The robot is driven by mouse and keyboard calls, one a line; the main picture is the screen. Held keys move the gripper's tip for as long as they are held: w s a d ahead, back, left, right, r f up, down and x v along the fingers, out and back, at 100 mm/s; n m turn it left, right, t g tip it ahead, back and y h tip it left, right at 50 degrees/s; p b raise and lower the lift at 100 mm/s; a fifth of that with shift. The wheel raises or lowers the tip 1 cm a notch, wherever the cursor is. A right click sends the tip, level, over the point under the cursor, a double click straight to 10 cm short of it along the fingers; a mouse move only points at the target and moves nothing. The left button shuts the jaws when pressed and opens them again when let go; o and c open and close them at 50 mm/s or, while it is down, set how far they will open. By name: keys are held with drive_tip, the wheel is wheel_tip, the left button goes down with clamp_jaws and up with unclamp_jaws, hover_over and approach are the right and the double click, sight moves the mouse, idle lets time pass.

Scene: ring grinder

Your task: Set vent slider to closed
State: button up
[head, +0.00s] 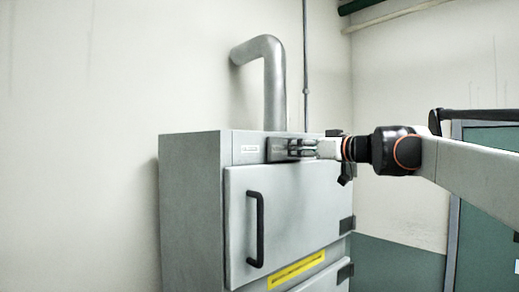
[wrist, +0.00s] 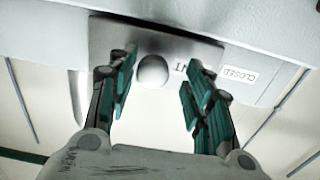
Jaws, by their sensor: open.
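The vent slider is a grey plate (wrist: 108,38) with a rounded knob (wrist: 152,71), on the upper front of a grey cabinet. In the head view the plate (head: 277,149) sits above the cabinet door. A white label reading CLOSED (wrist: 238,75) is to the right of the plate in the wrist view, upside down; in the head view a small label (head: 250,148) lies to the plate's left. My gripper (wrist: 158,78) is open, with its green-padded fingers on either side of the knob and visible gaps. In the head view my gripper (head: 296,148) hides the knob.
The cabinet door (head: 285,215) has a black vertical handle (head: 255,229) below the slider. A yellow label strip (head: 296,269) lies lower on the door. A metal duct (head: 272,85) rises behind the cabinet top. A green door (head: 490,215) stands at the right.

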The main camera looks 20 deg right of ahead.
wheel_tip(320, 180, up, 10)
idle(0.7)
drive_tip(key=shift+w+d+f, duration=0.1)
idle(0.3)
